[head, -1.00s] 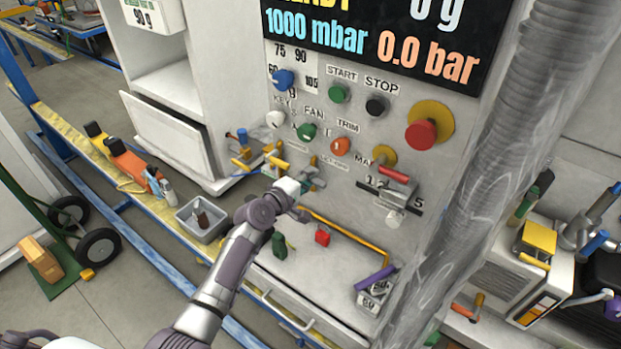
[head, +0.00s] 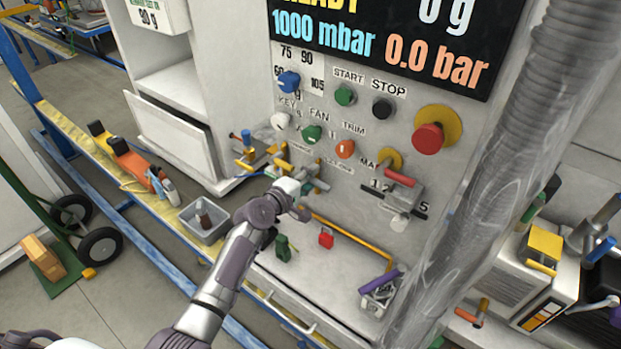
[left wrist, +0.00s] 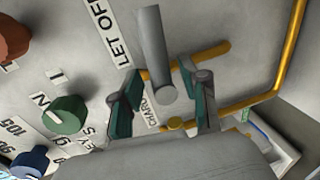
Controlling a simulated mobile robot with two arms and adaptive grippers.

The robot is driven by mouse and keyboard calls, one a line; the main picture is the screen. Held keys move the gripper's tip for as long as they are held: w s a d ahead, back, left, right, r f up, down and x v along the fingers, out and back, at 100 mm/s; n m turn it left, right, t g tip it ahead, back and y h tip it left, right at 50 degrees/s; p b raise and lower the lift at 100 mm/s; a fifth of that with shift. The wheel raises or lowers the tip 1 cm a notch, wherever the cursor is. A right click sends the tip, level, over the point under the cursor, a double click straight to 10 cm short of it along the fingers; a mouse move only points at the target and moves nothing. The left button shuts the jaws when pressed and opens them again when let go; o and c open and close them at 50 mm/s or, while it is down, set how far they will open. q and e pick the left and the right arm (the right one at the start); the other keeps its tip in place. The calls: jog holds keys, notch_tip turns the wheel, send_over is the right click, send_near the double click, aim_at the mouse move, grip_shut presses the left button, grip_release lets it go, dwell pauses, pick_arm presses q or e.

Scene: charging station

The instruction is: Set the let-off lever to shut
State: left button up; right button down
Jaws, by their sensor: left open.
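My left gripper (head: 308,183) is at the front panel, just below the LET OFF label (head: 337,165). In the left wrist view its two teal-padded fingers (left wrist: 158,105) are apart. A grey rod (left wrist: 153,50), which looks like a lever handle, stands between and beyond them, near the LET OFF label (left wrist: 108,30). I cannot tell whether a finger touches it. A yellow bar (left wrist: 208,54) passes behind the rod, and the CHARGE label shows between the fingers. In the head view the gripper hides most of the lever. My right gripper is not in view.
Coloured knobs and a red mushroom button (head: 428,138) sit above on the panel. A grey bin (head: 203,222) stands at left. A corrugated hose (head: 510,140) hangs at right.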

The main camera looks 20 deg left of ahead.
pick_arm(q)
jog(key=shift+s+d, duration=0.1)
jog(key=shift+s, duration=0.35)
jog(key=v, duration=1.1)
jog(key=shift+a, duration=0.25)
jog(key=shift+r, duration=0.1)
